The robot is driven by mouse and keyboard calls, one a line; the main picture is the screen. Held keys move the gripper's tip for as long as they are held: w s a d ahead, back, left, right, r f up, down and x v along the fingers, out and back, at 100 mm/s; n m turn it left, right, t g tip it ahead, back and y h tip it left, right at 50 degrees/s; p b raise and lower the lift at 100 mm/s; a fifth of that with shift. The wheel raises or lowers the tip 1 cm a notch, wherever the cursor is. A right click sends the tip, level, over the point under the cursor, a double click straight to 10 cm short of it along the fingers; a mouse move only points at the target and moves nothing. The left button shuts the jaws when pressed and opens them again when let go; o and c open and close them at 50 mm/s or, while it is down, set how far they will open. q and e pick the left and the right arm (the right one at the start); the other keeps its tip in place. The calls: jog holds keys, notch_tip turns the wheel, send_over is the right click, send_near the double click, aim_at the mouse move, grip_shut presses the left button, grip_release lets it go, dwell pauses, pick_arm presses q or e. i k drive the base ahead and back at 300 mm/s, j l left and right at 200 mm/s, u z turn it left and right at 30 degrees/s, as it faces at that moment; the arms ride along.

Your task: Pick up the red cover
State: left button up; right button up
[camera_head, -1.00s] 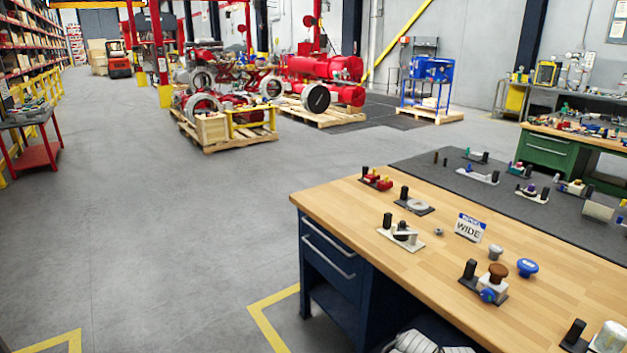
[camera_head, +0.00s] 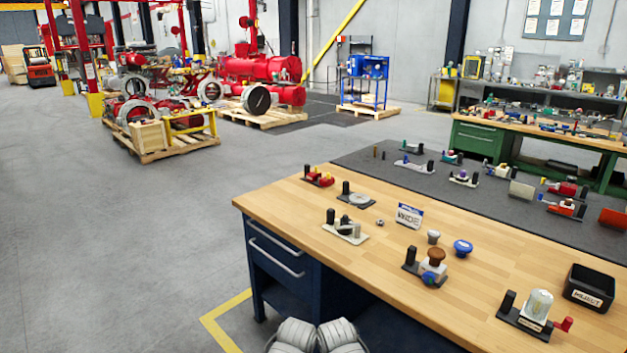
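I cannot tell for sure which piece is the red cover. A small fixture with red pieces (camera_head: 318,178) stands at the far left corner of the wooden workbench (camera_head: 290,215), beside a black post. A fixture with a clear-topped body (camera_head: 538,307) and a red part (camera_head: 564,324) at its right side stands at the front right of the bench. A red block (camera_head: 612,220) shows at the right edge on the dark mat (camera_head: 500,205). Rounded grey-white parts of my own show at the bottom centre. No gripper fingers can be made out.
A black bin (camera_head: 590,287) stands at the bench's right. A brown-knobbed fixture (camera_head: 434,264), a blue knob (camera_head: 462,248), a grey knob (camera_head: 433,237) and a sign (camera_head: 409,215) stand mid-bench. The bench's front has drawers (camera_head: 275,250). The floor to the left is clear.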

aim_at(312, 178)
jog(key=j+z, duration=0.1)
jog(key=z, duration=0.35)
jog(key=i+j+z, duration=0.1)
jog(key=z, duration=0.35)
jog(key=j+z, duration=0.25)
jog(key=z, duration=0.2)
jog(key=j+z, duration=0.2)
jog(key=j, duration=0.25)
jog(key=k+j+z, duration=0.2)
jog(key=j, duration=0.2)
jog(key=j+z, duration=0.2)
jog(key=j, duration=0.3)
jog(key=k+j+z, duration=0.2)
jog(key=j, duration=0.2)
jog(key=j+z, duration=0.2)
jog(key=j, duration=0.2)
jog(key=k+j, duration=0.15)
jog(key=j, duration=0.25)
jog(key=k+j, duration=0.15)
jog(key=j, duration=0.2)
jog(key=k+j+z, duration=0.1)
jog(key=j, duration=0.3)
jog(key=k+j, duration=0.4)
jog(key=j, duration=0.35)
jog(key=k+j, duration=0.15)
jog(key=j, duration=0.2)
jog(key=z, duration=0.05)
